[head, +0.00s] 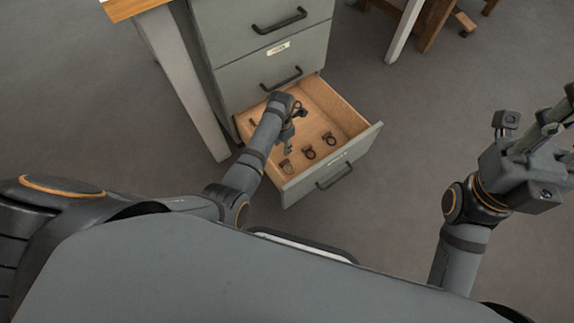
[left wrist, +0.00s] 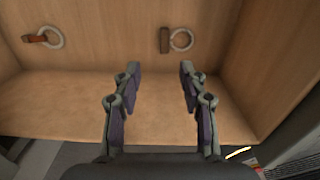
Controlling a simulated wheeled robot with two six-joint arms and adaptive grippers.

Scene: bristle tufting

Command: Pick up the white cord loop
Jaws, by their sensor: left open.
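Several small loops with tabs lie on the wooden floor of an open drawer (head: 356,128). In the head view, the palest loop (head: 287,167) lies near the drawer's front left; two darker loops (head: 310,153) (head: 330,139) lie to its right. The left wrist view shows a pale ring with a reddish-brown tab (left wrist: 55,38) at upper left and a pale grey ring with a brown tab (left wrist: 187,40) at upper middle. I cannot match the rings between views. My left gripper (left wrist: 157,70) is open and empty over the drawer, apart from both rings. My right gripper (head: 540,135) is off at the right.
The drawer is the lowest of a grey cabinet (head: 235,72); its walls surround my left gripper. Closed drawers with dark handles stand above it. A desk leg (head: 185,85) stands close at the left. The floor (head: 430,100) between the cabinet and my right arm is clear.

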